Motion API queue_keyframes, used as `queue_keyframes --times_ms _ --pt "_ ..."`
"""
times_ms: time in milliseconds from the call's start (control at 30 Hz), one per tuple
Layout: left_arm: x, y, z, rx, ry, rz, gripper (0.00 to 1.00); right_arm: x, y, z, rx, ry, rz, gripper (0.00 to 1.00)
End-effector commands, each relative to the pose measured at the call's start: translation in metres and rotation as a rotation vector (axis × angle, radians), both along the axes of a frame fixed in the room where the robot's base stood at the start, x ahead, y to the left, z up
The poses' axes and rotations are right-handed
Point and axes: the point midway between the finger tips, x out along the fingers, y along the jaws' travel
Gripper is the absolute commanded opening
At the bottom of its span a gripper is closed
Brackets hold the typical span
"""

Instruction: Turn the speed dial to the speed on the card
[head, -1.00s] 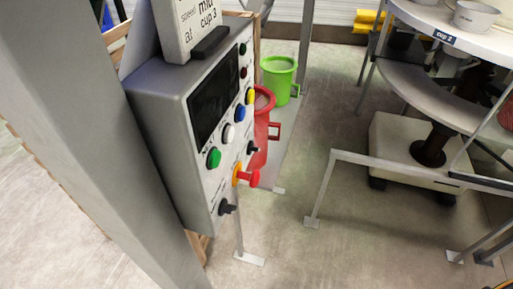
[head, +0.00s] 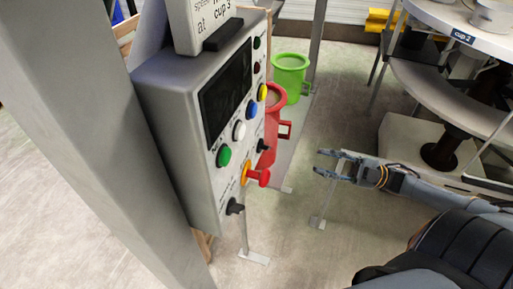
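A grey control box (head: 180,110) on a post stands left of centre. Its sloped face carries two black knobs, an upper one (head: 263,145) and a lower one (head: 235,207); their labels are too small to read, so I cannot tell which is the speed dial. A white card (head: 204,20) stands on top of the box, cut off by the frame; "speed" and "at cup 3" show, but the speed word is cut off. My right gripper (head: 320,162) is open and empty, right of the box and apart from both knobs. My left gripper is out of view.
The panel also has a dark screen (head: 226,92), green (head: 224,156), white (head: 239,130), blue and yellow buttons, and a red-and-yellow switch (head: 257,176) between the knobs. Green (head: 289,72) and red (head: 271,120) buckets stand behind.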

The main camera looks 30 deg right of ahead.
Motion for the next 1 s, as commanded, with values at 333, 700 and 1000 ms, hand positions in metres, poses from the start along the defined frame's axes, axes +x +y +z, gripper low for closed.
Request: queue_keyframes --times_ms 333,700,1000 --pt "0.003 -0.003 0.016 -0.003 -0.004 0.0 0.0 0.017 0.036 0.024 0.005 -0.024 0.038 0.33" --pt "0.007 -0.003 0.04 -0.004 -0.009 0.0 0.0 0.057 0.096 0.044 0.004 -0.023 0.034 0.33" --pt "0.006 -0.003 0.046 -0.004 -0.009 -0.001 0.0 0.069 0.114 0.046 0.003 -0.019 0.033 0.33"
